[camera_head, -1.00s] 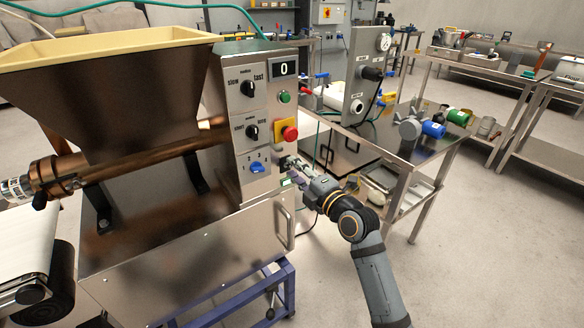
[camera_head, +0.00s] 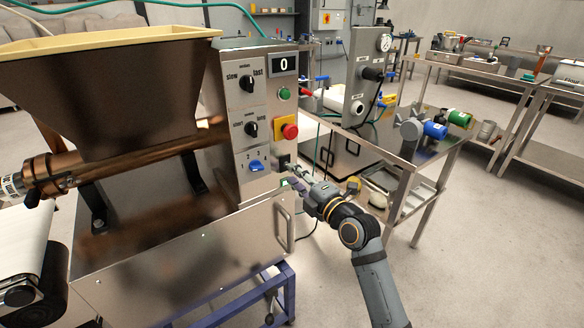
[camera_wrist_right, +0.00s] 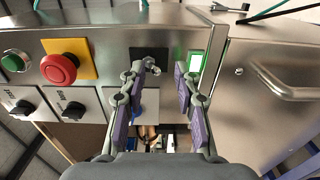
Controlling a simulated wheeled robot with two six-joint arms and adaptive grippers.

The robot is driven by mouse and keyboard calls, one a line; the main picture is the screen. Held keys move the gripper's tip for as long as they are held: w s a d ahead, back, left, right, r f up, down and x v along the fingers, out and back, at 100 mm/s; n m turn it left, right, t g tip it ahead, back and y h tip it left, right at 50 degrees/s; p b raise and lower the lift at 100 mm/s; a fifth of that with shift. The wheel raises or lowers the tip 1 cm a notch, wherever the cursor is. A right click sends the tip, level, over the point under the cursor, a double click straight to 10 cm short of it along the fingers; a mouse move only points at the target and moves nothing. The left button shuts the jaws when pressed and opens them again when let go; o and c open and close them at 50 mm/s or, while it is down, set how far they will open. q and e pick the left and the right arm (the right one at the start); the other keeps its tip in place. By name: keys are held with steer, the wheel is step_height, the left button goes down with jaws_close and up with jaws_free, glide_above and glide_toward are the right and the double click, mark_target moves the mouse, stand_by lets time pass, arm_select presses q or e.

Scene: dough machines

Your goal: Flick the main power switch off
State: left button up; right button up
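The dough machine's control panel (camera_head: 270,110) carries a black square fitting (camera_head: 284,161) low on its right side, below the red emergency stop (camera_head: 289,131). A green-lit rectangular switch (camera_wrist_right: 195,62) sits beside this black fitting (camera_wrist_right: 150,54) in the right wrist view. I cannot tell for certain which is the main power switch; the lit one looks like a rocker. My right gripper (camera_head: 289,177) is close to the panel there. In the wrist view its fingers (camera_wrist_right: 161,74) are apart with nothing between them, pointing at the black fitting and lit switch. My left gripper is not in view.
Blue (camera_head: 257,166) and black knobs (camera_head: 251,130) and a green button (camera_head: 284,94) are on the same panel. A metal door handle (camera_head: 284,226) juts out below. A steel table (camera_head: 412,168) stands to the right, with open floor in front.

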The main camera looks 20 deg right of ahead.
steer(key=shift+s, duration=0.1)
steer(key=shift+s+d+r, duration=0.1)
steer(key=shift+s+r, duration=0.1)
steer(key=shift+p+v, duration=0.5)
steer(key=shift+v, duration=2.5)
step_height(320, 180, up, 10)
